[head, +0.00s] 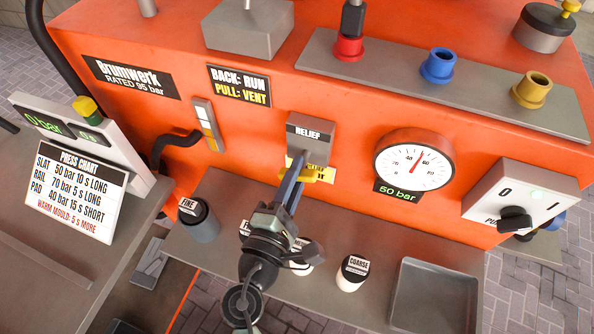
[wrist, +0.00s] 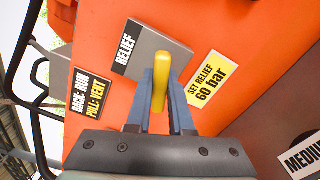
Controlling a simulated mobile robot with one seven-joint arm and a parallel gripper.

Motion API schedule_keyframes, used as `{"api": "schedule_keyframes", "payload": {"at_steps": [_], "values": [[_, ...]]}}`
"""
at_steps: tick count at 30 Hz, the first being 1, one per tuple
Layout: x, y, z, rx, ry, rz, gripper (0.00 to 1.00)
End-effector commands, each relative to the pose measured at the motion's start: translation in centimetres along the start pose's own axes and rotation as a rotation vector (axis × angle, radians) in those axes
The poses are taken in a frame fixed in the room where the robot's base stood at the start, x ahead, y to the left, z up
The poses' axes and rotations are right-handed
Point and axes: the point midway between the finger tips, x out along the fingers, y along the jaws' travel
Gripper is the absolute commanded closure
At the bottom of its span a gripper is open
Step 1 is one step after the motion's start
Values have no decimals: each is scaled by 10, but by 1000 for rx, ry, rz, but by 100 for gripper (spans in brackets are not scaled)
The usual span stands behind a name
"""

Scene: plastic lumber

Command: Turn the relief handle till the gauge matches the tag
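The grey relief block (head: 312,138), labelled RELIEF, is on the orange machine front and also shows in the wrist view (wrist: 143,58). Its yellow relief handle (wrist: 161,72) stands between the two blue fingers of my gripper (wrist: 161,95), which look shut on it. In the head view my gripper (head: 290,180) reaches the block from below and hides most of the handle. The yellow-white tag (wrist: 208,78) reads SET RELIEF 60 bar; in the head view it is partly hidden. The round gauge (head: 413,160) has a red needle pointing up and slightly right, and its display reads 50 bar.
A switch box with a black knob (head: 514,219) is right of the gauge. Below are a FINE canister (head: 198,220), a COARSE canister (head: 352,273) and an empty grey tray (head: 435,298). A PRESS CHART board (head: 75,190) stands at left. A BACK: RUN, PULL: VENT sign (head: 239,86) is above left.

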Motion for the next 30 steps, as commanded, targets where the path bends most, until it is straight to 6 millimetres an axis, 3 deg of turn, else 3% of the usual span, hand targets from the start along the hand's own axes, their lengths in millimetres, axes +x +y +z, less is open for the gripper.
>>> {"api": "schedule_keyframes", "payload": {"at_steps": [3, 17, 30], "values": [[0, 0, 0, 0, 0, 0, 100], [0, -1, -1, 33, 1, 0, 100], [-1, -4, -2, 340, 1, 1, 100]]}}
